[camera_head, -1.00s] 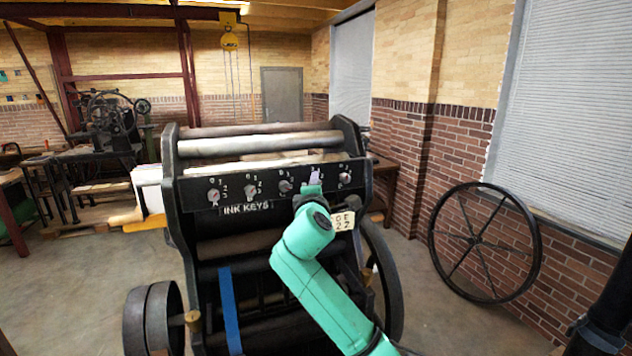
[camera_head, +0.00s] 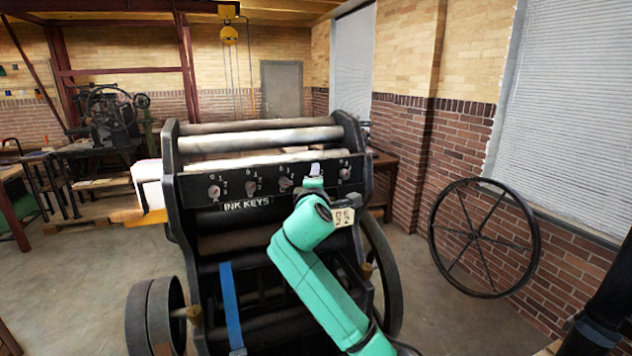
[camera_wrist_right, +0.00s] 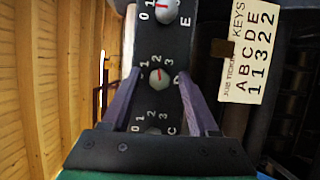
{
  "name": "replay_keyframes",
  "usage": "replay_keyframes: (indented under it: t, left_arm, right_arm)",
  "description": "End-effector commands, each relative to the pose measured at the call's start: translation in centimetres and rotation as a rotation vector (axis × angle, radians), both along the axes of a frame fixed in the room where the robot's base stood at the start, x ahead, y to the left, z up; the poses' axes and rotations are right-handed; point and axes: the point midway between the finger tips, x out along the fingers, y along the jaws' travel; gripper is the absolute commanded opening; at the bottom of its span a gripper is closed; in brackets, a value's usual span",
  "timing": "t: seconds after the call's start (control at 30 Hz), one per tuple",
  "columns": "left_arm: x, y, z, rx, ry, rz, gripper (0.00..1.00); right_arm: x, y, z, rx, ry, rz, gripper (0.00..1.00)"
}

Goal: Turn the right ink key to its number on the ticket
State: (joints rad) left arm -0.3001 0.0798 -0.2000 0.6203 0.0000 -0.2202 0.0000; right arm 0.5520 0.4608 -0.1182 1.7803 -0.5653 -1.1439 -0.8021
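The black ink-key panel (camera_head: 268,190) runs across the press, with white knobs along it. My right gripper (camera_head: 315,171) is at the panel and hides key D in the head view. In the right wrist view my right gripper (camera_wrist_right: 158,80) is open, its purple fingers either side of key D (camera_wrist_right: 160,77); contact cannot be told. Key D has a red mark and numbers around it. Key E (camera_head: 345,174), the rightmost, is clear of the fingers; its knob shows in the wrist view (camera_wrist_right: 167,11). The job ticket (camera_wrist_right: 249,50) reads A1, B1, C3, D2, E2. My left gripper is out of view.
Key C (camera_wrist_right: 153,130) is partly hidden low between the fingers. Press rollers (camera_head: 258,139) lie behind the panel. A spoked wheel (camera_head: 484,238) leans at the brick wall on the right. Open floor lies between wheel and press.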

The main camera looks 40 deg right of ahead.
Motion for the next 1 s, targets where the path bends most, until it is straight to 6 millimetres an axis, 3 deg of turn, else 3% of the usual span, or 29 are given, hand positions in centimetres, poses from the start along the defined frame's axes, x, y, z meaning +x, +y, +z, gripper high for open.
replay_keyframes:
  t: [0.33,0.73,1.0]
  left_arm:
    - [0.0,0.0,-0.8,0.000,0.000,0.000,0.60]
    - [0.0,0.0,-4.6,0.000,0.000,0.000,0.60]
    - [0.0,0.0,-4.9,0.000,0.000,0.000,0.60]
  right_arm:
    - [-0.9,0.9,-0.2,-0.001,-0.003,0.002,0.60]
    - [-8.8,8.0,-0.1,0.002,-0.006,0.004,0.60]
    - [-10.8,9.8,0.3,0.001,-0.001,0.000,0.60]
